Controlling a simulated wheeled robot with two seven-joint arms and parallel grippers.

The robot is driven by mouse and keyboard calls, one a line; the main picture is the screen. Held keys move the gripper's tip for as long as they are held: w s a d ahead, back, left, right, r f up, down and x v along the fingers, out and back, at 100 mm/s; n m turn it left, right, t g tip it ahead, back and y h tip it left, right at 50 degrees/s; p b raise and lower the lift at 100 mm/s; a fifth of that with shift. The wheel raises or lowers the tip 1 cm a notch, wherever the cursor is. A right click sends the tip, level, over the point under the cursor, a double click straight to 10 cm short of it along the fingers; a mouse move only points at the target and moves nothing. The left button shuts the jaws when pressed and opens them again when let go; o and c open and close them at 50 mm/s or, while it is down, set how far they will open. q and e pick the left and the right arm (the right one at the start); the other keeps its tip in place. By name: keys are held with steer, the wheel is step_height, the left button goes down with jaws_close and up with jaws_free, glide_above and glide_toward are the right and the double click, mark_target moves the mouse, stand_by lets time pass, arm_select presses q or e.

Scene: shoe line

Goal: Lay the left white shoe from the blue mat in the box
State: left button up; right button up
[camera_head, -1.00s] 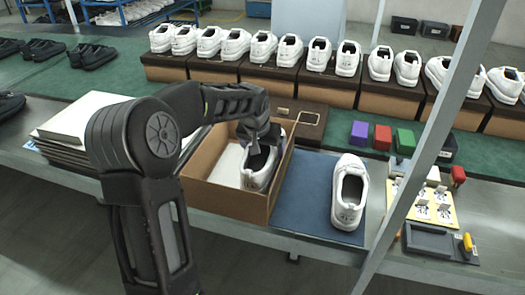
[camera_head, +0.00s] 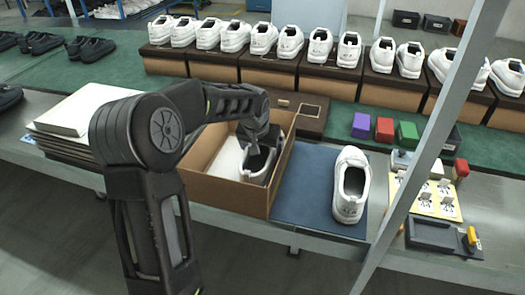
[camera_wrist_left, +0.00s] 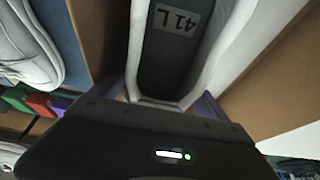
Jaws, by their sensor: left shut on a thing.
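The left white shoe (camera_head: 262,178) is inside the open cardboard box (camera_head: 225,197), at its right side, with its dark opening facing up. The box's front wall hides its lower part, so I cannot tell whether it touches the bottom. My left gripper (camera_head: 264,148) reaches down into the box and is shut on this shoe. In the left wrist view, the shoe's insole (camera_wrist_left: 170,65) is marked 41 L, just ahead of my gripper (camera_wrist_left: 163,98). The blue mat (camera_head: 298,190) lies right of the box, with another white shoe (camera_head: 350,183) on it. My right gripper is not in view.
Purple, red and green blocks (camera_head: 383,131) stand behind the mat. A grey post (camera_head: 425,150) crosses the view on the right. White shoes on brown boxes line the back.

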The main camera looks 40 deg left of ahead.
arm_select(q)
steer(key=shift+w+f+b, duration=0.1)
steer(key=shift+f+b, duration=0.6)
steer(key=shift+f, duration=0.15)
stand_by(0.4)
steer(key=o, duration=1.6)
steer(key=shift+r, duration=0.15)
steer(key=v, duration=0.7)
steer(key=shift+r, duration=0.25)
steer(key=shift+d, duration=0.1)
